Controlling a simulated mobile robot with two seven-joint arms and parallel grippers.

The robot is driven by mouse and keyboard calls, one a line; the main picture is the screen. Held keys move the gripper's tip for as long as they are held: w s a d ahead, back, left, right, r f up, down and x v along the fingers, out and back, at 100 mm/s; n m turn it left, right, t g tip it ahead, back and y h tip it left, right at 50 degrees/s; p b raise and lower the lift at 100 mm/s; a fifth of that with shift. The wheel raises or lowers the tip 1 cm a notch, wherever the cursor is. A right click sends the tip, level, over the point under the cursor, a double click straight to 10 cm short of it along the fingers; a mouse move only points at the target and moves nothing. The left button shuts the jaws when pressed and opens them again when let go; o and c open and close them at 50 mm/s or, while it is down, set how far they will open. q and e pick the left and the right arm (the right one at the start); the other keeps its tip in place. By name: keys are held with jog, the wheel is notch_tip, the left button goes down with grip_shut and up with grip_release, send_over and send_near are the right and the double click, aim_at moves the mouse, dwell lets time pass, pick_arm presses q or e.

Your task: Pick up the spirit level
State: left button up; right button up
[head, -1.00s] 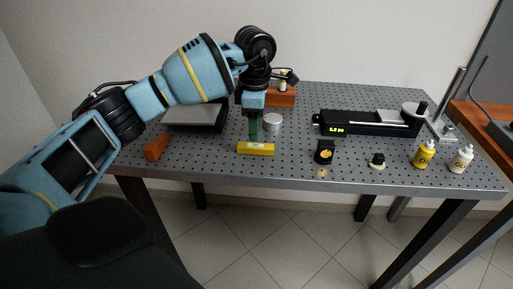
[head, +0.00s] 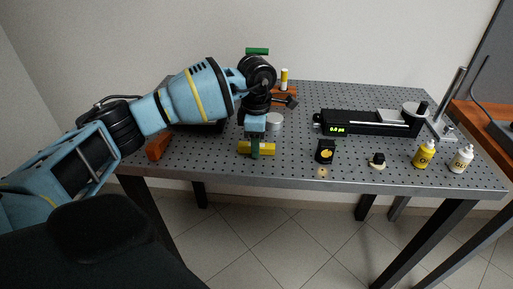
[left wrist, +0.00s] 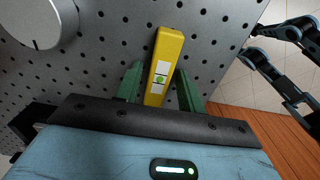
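The spirit level (head: 268,149) is a yellow bar lying flat near the front edge of the perforated metal table, left of centre. In the left wrist view the level (left wrist: 165,50) has white patches and a green vial. My left gripper (head: 255,150) points down over its middle and hides part of it. In the left wrist view the green fingers of my left gripper (left wrist: 160,90) stand on either side of the level, open, with a gap visible at the right finger.
Behind the level stands a round silver-white piece (head: 274,122). An orange-brown block (head: 158,146) is to the left. A black stage with display (head: 365,123) sits behind.

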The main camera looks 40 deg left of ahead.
pick_arm(q)
grip_shut()
jog(key=shift+r, duration=0.15)
jog(key=shift+w+r, duration=0.1)
jog(key=shift+r, duration=0.4)
notch_tip(320, 180, up, 2)
jog(key=shift+r, duration=0.15)
jog(key=s+d, duration=0.3)
jog(key=s, duration=0.4)
jog(key=s+d+r, duration=0.1)
jog(key=s+d, duration=0.2)
jog(key=s, duration=0.4)
jog(key=shift+s+d+r+b, duration=0.2)
jog(key=shift+s+b, duration=0.2)
jog(key=shift+b, duration=0.05)
